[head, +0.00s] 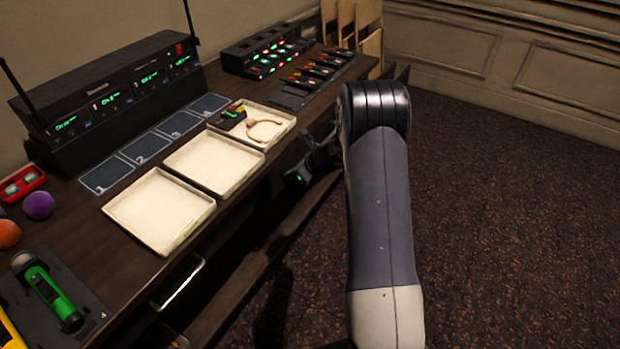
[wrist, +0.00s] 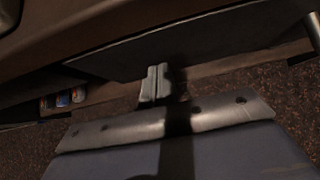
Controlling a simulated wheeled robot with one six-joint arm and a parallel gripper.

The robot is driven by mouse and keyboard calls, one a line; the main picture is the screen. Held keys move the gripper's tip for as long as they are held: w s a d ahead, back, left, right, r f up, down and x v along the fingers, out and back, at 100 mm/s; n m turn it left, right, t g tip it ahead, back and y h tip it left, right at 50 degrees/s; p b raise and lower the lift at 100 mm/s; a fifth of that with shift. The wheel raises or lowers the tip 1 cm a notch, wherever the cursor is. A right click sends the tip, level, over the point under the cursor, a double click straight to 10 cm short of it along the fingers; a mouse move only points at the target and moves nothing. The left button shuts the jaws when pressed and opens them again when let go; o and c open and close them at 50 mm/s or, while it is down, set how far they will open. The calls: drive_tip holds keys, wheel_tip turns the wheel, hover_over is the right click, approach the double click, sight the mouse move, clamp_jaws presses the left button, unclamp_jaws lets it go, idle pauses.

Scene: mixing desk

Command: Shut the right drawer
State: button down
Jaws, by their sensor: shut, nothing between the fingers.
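In the wrist view my gripper (wrist: 156,72) has its two pale fingertips together, with nothing between them. The fingertips overlap the lower edge of a dark flat panel (wrist: 190,45), which looks like the front of the right drawer. I cannot tell whether they touch it. In the head view my arm hides most of the right drawer's area and my fingertips. A dark piece (head: 402,73) juts past the desk's far right end beyond my arm; it may be part of that drawer. How far the drawer stands open cannot be told.
The left drawer's silver handle (head: 180,284) shows under the desk's near front edge. Shallow white trays (head: 160,211) line the desk front, one holding a headset (head: 264,130). Small coloured items (wrist: 63,98) show at left in the wrist view. Carpet (head: 500,200) right of my arm is clear.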

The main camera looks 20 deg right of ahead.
drive_tip(key=shift+w+a, duration=0.8)
drive_tip(key=shift+w, duration=0.1)
drive_tip(key=shift+w+r, duration=0.1)
drive_tip(key=shift+a+r, duration=0.1)
drive_tip(key=shift+d, duration=0.2)
drive_tip(key=s+d+r, duration=0.6)
drive_tip(key=s+d, duration=0.1)
drive_tip(key=s, duration=0.1)
drive_tip(key=shift+s+r, duration=0.35)
drive_tip(key=shift+s, duration=0.05)
drive_tip(key=shift+d, duration=0.1)
